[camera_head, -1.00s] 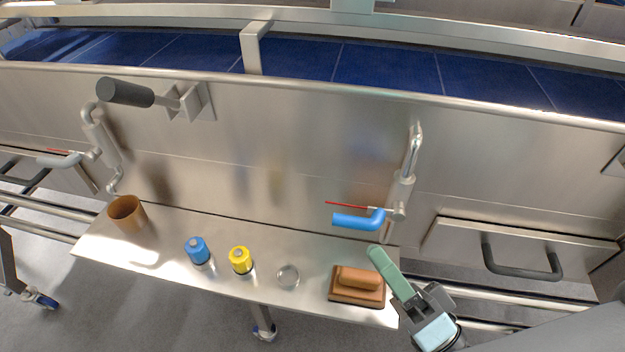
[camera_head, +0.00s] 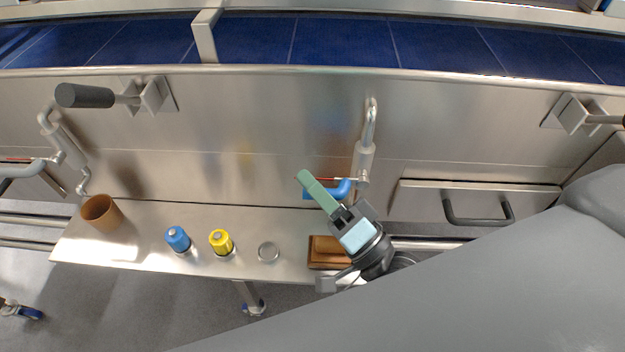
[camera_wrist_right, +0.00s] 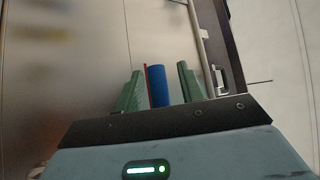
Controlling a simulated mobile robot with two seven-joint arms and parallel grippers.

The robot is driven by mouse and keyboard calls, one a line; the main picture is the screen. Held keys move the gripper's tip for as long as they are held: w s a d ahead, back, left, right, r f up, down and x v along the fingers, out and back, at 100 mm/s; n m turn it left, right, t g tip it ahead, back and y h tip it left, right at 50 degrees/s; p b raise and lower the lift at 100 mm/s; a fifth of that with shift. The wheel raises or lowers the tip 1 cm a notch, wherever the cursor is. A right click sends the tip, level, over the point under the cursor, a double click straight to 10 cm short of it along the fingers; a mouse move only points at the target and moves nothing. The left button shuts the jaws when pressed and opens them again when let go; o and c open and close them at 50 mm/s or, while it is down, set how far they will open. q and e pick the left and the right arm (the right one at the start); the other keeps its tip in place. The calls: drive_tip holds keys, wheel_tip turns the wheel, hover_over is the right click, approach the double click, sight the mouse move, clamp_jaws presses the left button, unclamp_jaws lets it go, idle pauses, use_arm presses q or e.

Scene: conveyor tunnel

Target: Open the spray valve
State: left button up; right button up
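The spray valve has a blue bent handle (camera_head: 345,188) at the foot of a steel pipe (camera_head: 364,155) on the metal wall, with a thin red strip above it. My right gripper (camera_head: 308,182) is in front of the handle and hides part of it in the head view. In the right wrist view the blue handle (camera_wrist_right: 158,86) shows between the two green fingers of my right gripper (camera_wrist_right: 160,82), with gaps at both sides. The gripper is open. Whether the handle lies fully between the fingers in depth is hard to tell. My left gripper is not in view.
A steel shelf (camera_head: 207,250) below holds a brown cup (camera_head: 101,214), a blue bottle (camera_head: 177,239), a yellow bottle (camera_head: 221,242), a round clear lid (camera_head: 268,252) and a brown brush (camera_head: 326,252). A drawer (camera_head: 475,200) is at right.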

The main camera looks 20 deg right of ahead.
drive_tip(key=shift+w+a+r, duration=0.15)
drive_tip(key=shift+w+a, duration=0.05)
drive_tip(key=shift+w, duration=0.15)
drive_tip(key=shift+c, duration=0.3)
clamp_jaws()
